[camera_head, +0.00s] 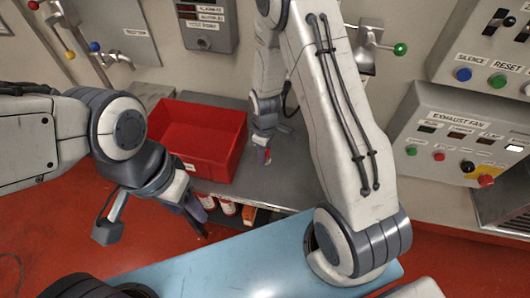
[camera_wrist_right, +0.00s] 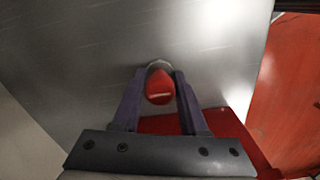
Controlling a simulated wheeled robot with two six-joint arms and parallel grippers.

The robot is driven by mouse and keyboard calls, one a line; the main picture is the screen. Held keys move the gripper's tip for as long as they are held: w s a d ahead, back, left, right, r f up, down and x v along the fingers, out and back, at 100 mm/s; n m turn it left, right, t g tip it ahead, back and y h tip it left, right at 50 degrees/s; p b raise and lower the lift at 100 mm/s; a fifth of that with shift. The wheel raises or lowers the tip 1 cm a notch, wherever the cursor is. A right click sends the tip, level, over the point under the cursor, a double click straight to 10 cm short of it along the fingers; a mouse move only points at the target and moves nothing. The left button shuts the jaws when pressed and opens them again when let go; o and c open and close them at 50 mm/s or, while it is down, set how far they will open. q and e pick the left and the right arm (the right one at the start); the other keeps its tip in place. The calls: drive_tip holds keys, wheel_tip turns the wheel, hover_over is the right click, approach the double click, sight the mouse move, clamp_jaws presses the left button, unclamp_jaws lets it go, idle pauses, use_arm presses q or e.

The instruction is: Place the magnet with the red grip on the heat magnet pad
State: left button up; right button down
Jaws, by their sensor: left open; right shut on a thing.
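My right gripper (camera_head: 265,156) is low over the grey metal bench, just right of the red bin. It is shut on the magnet with the red grip (camera_wrist_right: 160,88), seen between the two fingers (camera_wrist_right: 158,100) in the right wrist view. A round pale edge shows around the red grip there; the rest of the magnet is hidden. Whether the magnet touches the bench, I cannot tell. My left gripper (camera_head: 155,232) is open and empty, in front of the bench at the left. I cannot make out the heat magnet pad in either view.
The grey bench (camera_head: 290,178) has clear room right of the red bin (camera_head: 213,150). Red and white items (camera_head: 228,207) stand below its front edge. A light blue surface (camera_head: 220,268) lies in front.

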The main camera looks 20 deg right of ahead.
drive_tip(key=shift+f, duration=0.15)
drive_tip(key=shift+f, duration=0.2)
drive_tip(key=shift+c, duration=2.2)
unclamp_jaws()
drive_tip(key=shift+r, duration=0.1)
